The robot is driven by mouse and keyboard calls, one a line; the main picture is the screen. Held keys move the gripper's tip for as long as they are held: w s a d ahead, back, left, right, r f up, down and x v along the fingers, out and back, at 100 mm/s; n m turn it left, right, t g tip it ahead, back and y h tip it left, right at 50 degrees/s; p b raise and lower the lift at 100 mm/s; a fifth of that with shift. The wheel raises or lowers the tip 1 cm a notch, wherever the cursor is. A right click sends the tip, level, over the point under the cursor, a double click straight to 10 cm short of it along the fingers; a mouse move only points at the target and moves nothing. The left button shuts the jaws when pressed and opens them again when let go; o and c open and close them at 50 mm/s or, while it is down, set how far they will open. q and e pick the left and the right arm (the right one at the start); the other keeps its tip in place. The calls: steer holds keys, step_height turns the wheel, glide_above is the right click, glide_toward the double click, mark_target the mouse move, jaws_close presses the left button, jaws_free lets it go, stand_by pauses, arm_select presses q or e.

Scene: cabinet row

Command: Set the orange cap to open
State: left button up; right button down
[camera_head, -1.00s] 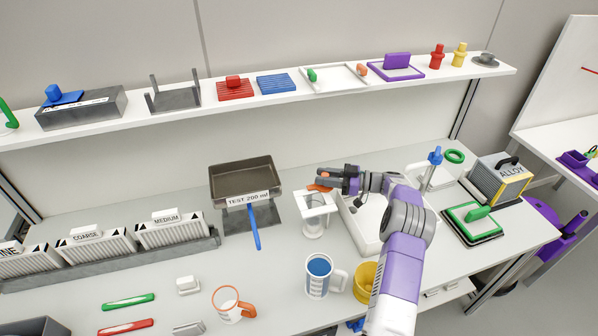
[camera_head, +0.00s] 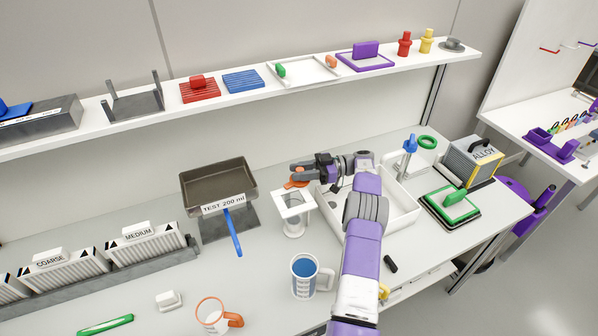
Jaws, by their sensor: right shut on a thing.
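The orange cap (camera_head: 293,184) shows as a small orange patch at the back left of the top of a white stand (camera_head: 294,229). My right gripper (camera_head: 299,172) comes in from the right and is shut on the cap; its fingers hide part of it. I cannot tell how far the cap is turned or tilted. The stand is upright on the bench, with a square top and a round base. My left gripper is not in view.
A brown pan labelled TEST 200 ml (camera_head: 218,180) stands left of the white stand. A white tray (camera_head: 402,213) lies under my right arm. A blue-filled mug (camera_head: 305,275) and an orange-rimmed mug (camera_head: 213,315) stand in front. The shelf (camera_head: 150,125) runs behind.

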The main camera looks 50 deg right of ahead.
mark_target(300, 169)
steer(key=c, duration=0.9)
jaws_free()
steer(key=shift+a, duration=0.1)
step_height(300, 169, up, 10)
steer(key=shift+r+p, duration=0.1)
steer(key=shift+p, duration=1.05)
steer(key=shift+c, duration=0.3)
